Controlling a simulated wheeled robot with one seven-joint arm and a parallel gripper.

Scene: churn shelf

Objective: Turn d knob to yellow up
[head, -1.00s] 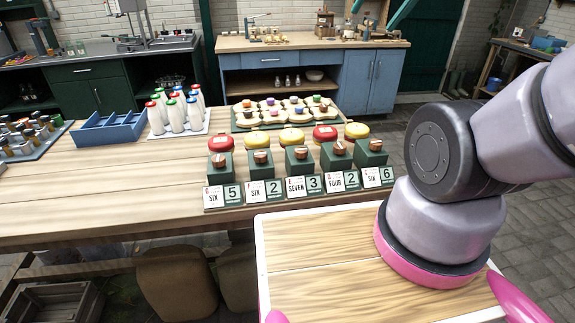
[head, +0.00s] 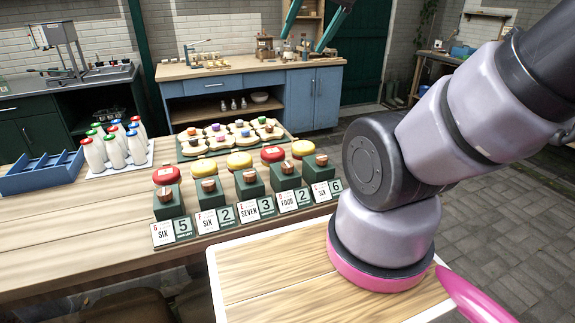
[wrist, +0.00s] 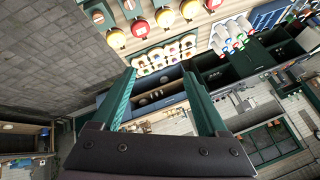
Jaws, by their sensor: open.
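A row of several green blocks stands at the table's front right corner in the head view, each with a small copper-brown knob on it, such as the fourth from the left (head: 287,168). Each has a card and a number plate before it. The card letters are too small to read surely, so I cannot tell which is the d knob. No yellow mark on any knob is clear. My gripper (head: 302,42) hangs at the top, its teal fingers apart and empty. The wrist view shows both fingers (wrist: 160,75); the green blocks (wrist: 130,6) lie beyond, at the upper edge.
Round red and yellow pieces (head: 239,160) sit behind the knob blocks. Behind them is a green tray (head: 187,155) of pale pieces. White bottles (head: 115,150) and a blue divided box (head: 40,175) stand left. The table's front left (head: 75,235) is bare.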

